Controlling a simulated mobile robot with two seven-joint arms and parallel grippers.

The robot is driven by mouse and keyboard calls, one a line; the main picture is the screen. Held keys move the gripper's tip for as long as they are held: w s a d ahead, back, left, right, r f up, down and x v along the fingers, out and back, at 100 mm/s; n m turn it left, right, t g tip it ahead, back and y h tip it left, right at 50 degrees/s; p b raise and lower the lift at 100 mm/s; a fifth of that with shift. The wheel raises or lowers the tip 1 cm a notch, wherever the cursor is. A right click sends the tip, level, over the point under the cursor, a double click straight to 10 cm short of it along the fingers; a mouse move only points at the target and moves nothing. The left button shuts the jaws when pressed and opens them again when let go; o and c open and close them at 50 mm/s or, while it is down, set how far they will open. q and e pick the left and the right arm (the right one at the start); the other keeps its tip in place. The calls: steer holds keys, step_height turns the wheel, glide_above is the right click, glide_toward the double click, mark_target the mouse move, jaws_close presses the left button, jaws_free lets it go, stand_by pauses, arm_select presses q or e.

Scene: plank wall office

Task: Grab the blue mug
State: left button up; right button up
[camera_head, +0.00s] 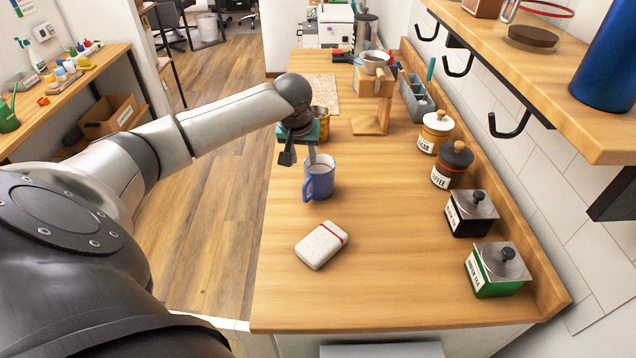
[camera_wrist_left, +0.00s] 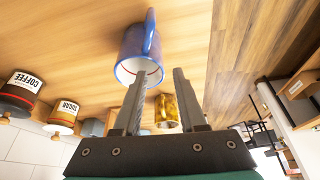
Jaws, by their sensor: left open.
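The blue mug (camera_head: 321,183) stands upright on the wooden counter, its handle toward the front left in the head view. In the left wrist view the mug (camera_wrist_left: 129,48) is at the top, its pale inside partly showing. My left gripper (camera_head: 299,160) is open at the mug's far left rim. In the left wrist view its fingertips (camera_wrist_left: 160,75) are apart; one overlaps the mug's rim and the other is beside the mug, with nothing held. I cannot tell whether the overlapping finger is inside the mug or just above it. My right gripper is not in view.
A white case with a red stripe (camera_head: 321,245) lies in front of the mug. A gold mug (camera_head: 321,121) is behind my gripper. Several canisters, including the coffee one (camera_head: 452,166), line the right side. A wooden stand (camera_head: 372,112) is farther back.

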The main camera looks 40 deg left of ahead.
mark_target(305, 166)
arm_select(q)
steer(key=b+x, duration=0.1)
steer(key=x, duration=0.4)
steer(key=shift+a+r, duration=0.1)
steer(key=shift+w+a+f, duration=0.15)
steer(key=shift+w+f, duration=0.15)
steer(key=shift+f, duration=0.25)
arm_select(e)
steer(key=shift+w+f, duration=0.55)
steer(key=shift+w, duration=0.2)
arm_select(q)
jaws_close()
